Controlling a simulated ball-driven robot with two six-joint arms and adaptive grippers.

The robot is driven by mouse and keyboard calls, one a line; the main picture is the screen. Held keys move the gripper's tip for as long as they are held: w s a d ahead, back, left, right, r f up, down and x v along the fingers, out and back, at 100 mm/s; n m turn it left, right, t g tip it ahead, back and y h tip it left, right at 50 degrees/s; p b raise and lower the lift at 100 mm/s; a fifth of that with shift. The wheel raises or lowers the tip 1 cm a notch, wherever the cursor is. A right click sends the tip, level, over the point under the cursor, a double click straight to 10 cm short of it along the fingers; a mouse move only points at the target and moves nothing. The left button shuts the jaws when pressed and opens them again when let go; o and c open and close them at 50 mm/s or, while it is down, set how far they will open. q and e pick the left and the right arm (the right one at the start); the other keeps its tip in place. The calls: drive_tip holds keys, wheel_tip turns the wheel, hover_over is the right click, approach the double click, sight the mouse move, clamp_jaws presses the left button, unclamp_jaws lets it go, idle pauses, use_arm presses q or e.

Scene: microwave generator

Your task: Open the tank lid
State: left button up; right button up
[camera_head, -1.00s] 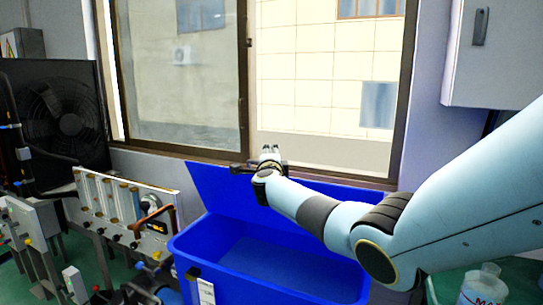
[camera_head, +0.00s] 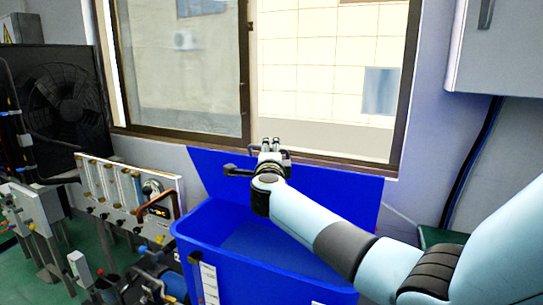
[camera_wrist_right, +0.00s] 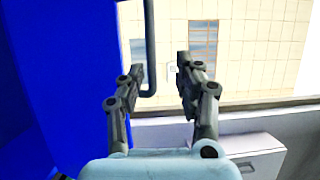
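The blue tank (camera_head: 215,275) stands open in the head view. Its blue lid (camera_head: 335,190) is raised at the back, below the window, and the tank's inside shows. The lid also fills the left of the right wrist view (camera_wrist_right: 60,80). My right gripper (camera_head: 270,145) is in front of the raised lid, close to its dark handle (camera_head: 284,153). In the right wrist view its two fingers (camera_wrist_right: 160,72) stand apart, and the curved handle bar (camera_wrist_right: 150,45) shows between them in the picture. I cannot tell whether they touch it. My left gripper is not in view.
A panel with tubes (camera_head: 125,195) and pipework stands left of the tank. A black fan unit (camera_head: 65,110) is at the far left. A window (camera_head: 320,90) is behind the lid, and a white cabinet (camera_head: 500,50) hangs at the upper right.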

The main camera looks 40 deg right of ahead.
drive_tip(key=v, duration=0.2)
drive_tip(key=shift+s+a, duration=0.2)
drive_tip(key=shift+c, duration=1.1)
drive_tip(key=shift+s+d+r+h, duration=0.3)
drive_tip(key=shift+s+r+h, duration=0.1)
drive_tip(key=shift+s+h, duration=0.1)
drive_tip(key=shift+c, duration=1.2)
drive_tip(key=a+h+b, duration=0.1)
drive_tip(key=g+b, duration=0.1)
drive_tip(key=b, duration=0.1)
drive_tip(key=s+a+g+h+b, duration=0.1)
drive_tip(key=b, duration=0.1)
drive_tip(key=shift+a+f+m+h, duration=0.3)
drive_tip(key=shift+f+m, duration=0.05)
drive_tip(key=shift+m, duration=0.05)
clamp_jaws()
drive_tip(key=a+f+m+g+h+b, duration=0.2)
drive_tip(key=a+f+m+g+b, duration=0.2)
drive_tip(key=a+b, duration=0.65)
drive_tip(key=b+x, duration=0.2)
drive_tip(key=x, duration=1.4)
drive_tip(key=shift+b, duration=0.35)
